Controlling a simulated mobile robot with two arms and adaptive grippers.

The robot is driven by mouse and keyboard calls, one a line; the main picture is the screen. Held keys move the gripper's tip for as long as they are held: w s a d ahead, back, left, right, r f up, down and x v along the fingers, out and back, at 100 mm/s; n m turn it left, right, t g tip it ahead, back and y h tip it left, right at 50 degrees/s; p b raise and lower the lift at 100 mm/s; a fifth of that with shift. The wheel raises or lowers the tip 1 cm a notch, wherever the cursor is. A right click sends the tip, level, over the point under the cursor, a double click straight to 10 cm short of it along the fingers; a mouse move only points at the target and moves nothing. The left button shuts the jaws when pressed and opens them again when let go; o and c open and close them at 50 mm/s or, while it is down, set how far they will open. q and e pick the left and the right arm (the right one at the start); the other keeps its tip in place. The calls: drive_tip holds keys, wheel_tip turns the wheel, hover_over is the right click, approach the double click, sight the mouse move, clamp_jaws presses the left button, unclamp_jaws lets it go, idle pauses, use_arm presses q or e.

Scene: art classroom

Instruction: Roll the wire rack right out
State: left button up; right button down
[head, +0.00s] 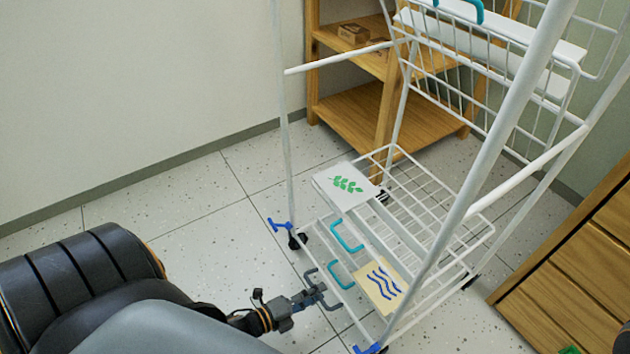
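The white wire rack (470,207) stands on dark castors on the tiled floor, in the centre and right of the head view. Its low wire shelf carries a white panel with a green leaf picture (346,185) and a pale yellow one with blue waves (382,286). Two teal handles (347,237) are at its near side. Blue levers show at a left castor (278,225) and at the bottom front corner (369,349). My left gripper (325,289) is open, fingers spread, low beside the rack's near edge and the lower teal handle; I cannot tell whether they touch. My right gripper is out of view.
A wooden shelf unit (350,115) with a small brown box (353,33) stands behind the rack. A slatted wooden piece (570,285) stands close on the right. A plain wall (130,90) runs along the left back. The floor (200,215) left of the rack is clear.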

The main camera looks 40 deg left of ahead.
use_arm(q)
drive_tip(key=v, duration=1.2)
idle(0.3)
